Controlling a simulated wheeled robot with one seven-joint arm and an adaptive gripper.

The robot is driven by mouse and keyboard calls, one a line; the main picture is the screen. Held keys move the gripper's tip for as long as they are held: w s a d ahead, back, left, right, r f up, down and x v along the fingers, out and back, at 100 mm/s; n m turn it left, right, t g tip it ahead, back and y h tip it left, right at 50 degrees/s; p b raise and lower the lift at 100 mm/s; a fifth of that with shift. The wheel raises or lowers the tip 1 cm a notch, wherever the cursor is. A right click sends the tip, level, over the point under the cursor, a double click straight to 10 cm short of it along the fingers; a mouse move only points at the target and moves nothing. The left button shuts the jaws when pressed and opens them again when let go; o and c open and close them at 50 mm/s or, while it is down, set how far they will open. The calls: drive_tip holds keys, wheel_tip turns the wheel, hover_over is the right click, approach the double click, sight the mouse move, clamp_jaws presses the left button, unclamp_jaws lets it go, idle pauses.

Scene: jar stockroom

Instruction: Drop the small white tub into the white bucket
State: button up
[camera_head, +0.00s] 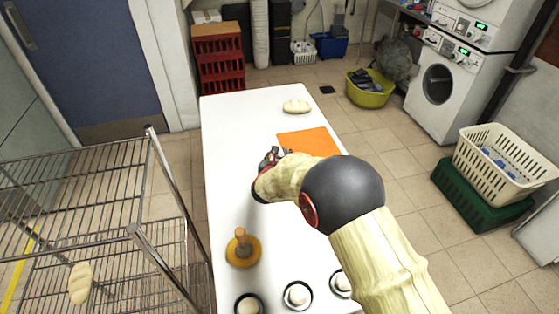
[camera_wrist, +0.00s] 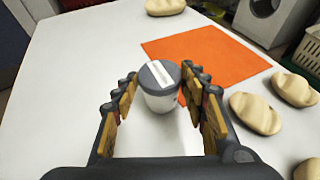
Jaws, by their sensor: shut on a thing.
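The small white tub (camera_wrist: 160,97), with a grey lid and a white label, is upright between the fingers of my gripper (camera_wrist: 163,96) in the wrist view. My gripper is shut on it, over the white table. In the head view my gripper (camera_head: 272,162) is mostly hidden by my own arm, and the tub cannot be made out there. I cannot make out a white bucket in either view.
An orange mat (camera_head: 308,143) lies on the white table (camera_head: 240,120), with a loaf (camera_head: 297,106) behind it. A wooden-handled round tool (camera_head: 242,248) and several dark-rimmed dishes (camera_head: 297,296) stand at the near end. A wire rack (camera_head: 90,200) is left.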

drive_tip(key=shift+f, duration=0.5)
drive_tip(key=shift+f, duration=0.1)
drive_tip(key=o, duration=1.3)
drive_tip(key=shift+o, duration=0.2)
drive_tip(key=shift+s, duration=0.1)
drive_tip(key=p+v, duration=0.4)
drive_tip(key=v, duration=0.8)
